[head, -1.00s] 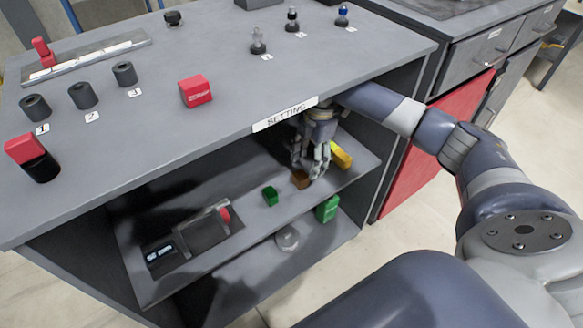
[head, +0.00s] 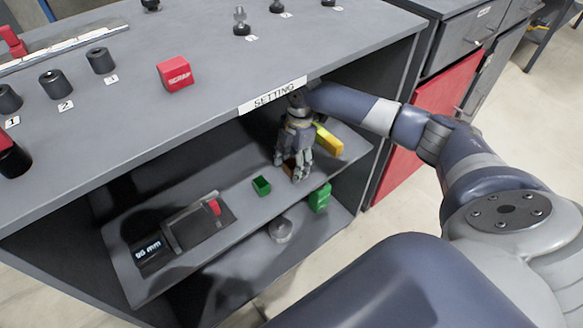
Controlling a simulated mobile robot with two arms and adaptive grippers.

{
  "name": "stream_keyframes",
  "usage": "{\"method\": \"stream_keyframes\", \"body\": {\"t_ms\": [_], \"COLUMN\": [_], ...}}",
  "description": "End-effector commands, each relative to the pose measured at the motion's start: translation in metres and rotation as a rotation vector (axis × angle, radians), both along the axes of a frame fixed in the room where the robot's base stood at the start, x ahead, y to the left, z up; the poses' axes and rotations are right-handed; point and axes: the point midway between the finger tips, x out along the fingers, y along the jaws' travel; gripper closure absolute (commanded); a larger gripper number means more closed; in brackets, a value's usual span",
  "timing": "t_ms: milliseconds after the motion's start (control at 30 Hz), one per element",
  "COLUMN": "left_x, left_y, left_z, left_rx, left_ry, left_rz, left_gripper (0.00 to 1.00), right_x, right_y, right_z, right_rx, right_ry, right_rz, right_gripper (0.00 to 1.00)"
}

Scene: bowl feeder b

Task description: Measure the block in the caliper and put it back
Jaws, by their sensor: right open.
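My right gripper (head: 293,171) reaches under the tabletop onto the upper shelf, open with its fingers pointing down. A small brown block (head: 287,169) is at its fingertips, mostly hidden behind the fingers; I cannot tell if they touch it. The caliper (head: 190,224) lies on the same shelf to the left, a dark device with a grey frame and a red part (head: 214,207). Its display (head: 148,250) shows white text ending in "mm"; the number is hard to read. No block is visible in the caliper. My left gripper is not in view.
A green open box (head: 261,186) sits between caliper and gripper. A green container (head: 319,198) and a round clear thing (head: 279,230) are lower down. The tabletop (head: 200,130) with a red "SCRAP" box (head: 175,74) overhangs the shelf.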

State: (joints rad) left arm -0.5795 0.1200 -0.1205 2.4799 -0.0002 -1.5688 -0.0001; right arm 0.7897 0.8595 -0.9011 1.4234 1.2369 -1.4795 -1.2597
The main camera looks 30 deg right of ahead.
Motion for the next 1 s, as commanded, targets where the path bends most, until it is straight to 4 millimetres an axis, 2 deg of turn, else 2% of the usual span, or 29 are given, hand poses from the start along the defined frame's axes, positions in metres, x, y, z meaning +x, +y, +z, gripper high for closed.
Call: {"method": "stream_keyframes", "body": {"t_ms": [33,200,267,633,767,933,1000], "left_x": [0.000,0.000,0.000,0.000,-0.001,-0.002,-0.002], "left_y": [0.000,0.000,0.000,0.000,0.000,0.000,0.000], "left_z": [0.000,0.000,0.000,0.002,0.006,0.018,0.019], "left_rx": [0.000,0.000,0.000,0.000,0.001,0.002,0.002], "left_ry": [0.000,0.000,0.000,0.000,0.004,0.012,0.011], "left_rz": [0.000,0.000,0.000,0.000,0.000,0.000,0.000], "left_gripper": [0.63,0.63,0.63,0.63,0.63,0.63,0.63], "right_x": [0.000,0.000,0.000,0.000,0.001,0.001,-0.015], "right_y": [0.000,0.000,0.000,0.000,0.000,0.000,-0.002], "right_z": [0.000,0.001,0.001,0.004,0.015,0.044,0.039], "right_rx": [0.000,0.000,0.000,0.000,0.001,0.001,-0.001], "right_ry": [0.000,0.000,0.000,-0.001,-0.004,-0.004,0.002], "right_rz": [0.000,0.000,0.000,0.000,-0.001,-0.001,0.001], "right_gripper": [0.46,0.84,0.95,0.95,0.95,0.95,0.95]}}
